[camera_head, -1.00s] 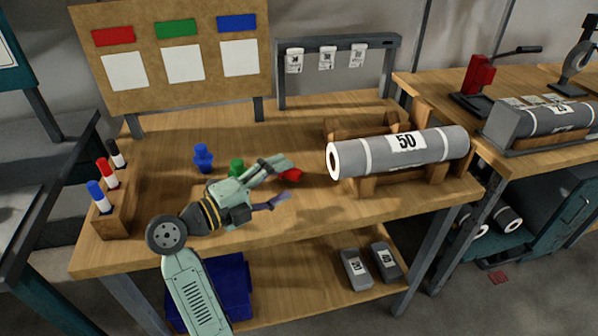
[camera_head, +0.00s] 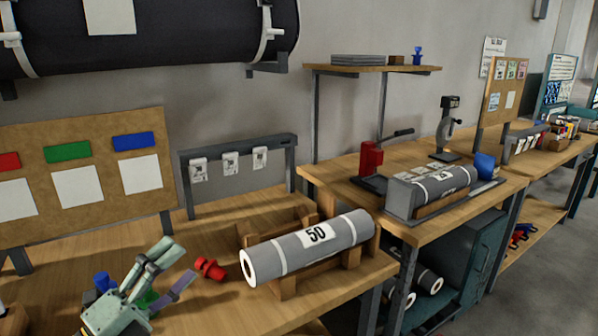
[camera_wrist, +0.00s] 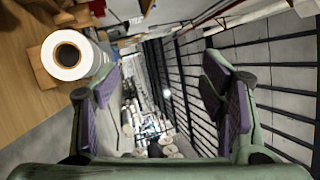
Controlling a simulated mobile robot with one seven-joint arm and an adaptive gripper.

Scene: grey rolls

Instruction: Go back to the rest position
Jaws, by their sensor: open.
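My gripper (camera_head: 172,268) is at the lower left of the head view, above the near bench, with its fingers apart and nothing between them. In the wrist view my gripper (camera_wrist: 165,105) also shows both fingers wide apart and empty. A grey roll marked 50 (camera_head: 340,238) lies on a wooden cradle (camera_head: 288,287) to the right of my gripper. The roll's white end (camera_wrist: 68,56) shows at the upper left of the wrist view. A red piece (camera_head: 210,268) is on the bench between my gripper and the roll. A blue piece (camera_head: 103,281) and a green piece (camera_head: 148,299) are partly hidden by my gripper.
A board with coloured labels (camera_head: 90,205) and a grey rack with tags (camera_head: 238,145) stand behind. A second bench (camera_head: 340,180) to the right holds a red press (camera_head: 371,160) and another roll (camera_head: 445,185). Open floor (camera_head: 540,285) lies at the lower right.

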